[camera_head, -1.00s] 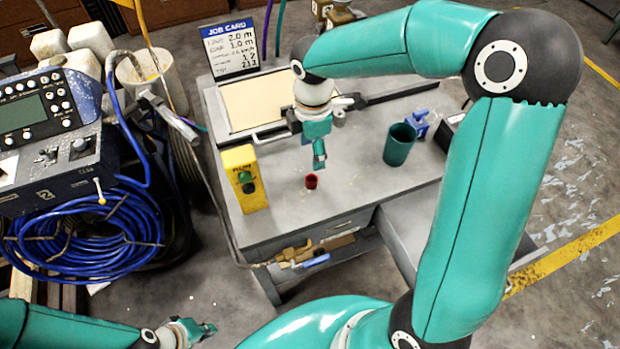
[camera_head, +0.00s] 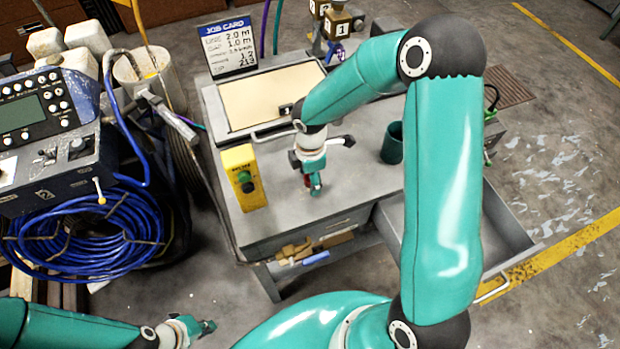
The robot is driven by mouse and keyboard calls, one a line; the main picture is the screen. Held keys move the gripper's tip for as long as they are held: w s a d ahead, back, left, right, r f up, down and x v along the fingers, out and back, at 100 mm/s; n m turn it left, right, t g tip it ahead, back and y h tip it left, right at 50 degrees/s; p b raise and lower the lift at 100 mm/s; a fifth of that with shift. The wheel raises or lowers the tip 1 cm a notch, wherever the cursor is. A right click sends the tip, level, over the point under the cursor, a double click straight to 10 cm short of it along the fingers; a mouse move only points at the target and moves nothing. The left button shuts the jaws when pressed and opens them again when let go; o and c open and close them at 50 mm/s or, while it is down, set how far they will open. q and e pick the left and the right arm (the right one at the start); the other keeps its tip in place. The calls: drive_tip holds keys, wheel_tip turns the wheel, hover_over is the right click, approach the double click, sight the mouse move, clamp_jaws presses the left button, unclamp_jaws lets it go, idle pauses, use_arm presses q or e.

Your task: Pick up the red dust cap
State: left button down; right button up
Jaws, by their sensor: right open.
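The small red dust cap (camera_head: 307,183) is on the grey bench top (camera_head: 275,190), right of the yellow box with the green button. My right gripper (camera_head: 315,188) points down at it from above and hides most of it; only a bit of red shows beside the fingers. The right gripper is open, and whether its fingers touch the cap I cannot tell. My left gripper (camera_head: 205,328) is low at the bottom left, away from the bench; its finger opening is too small to read.
The yellow box (camera_head: 243,178) stands left of the cap. A dark green cup (camera_head: 392,145) stands to the right, partly behind my arm. A job card (camera_head: 230,45) and a cream panel (camera_head: 270,95) are at the back. An open drawer (camera_head: 510,240) juts out at the right.

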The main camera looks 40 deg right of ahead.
drive_tip(key=c, duration=0.9)
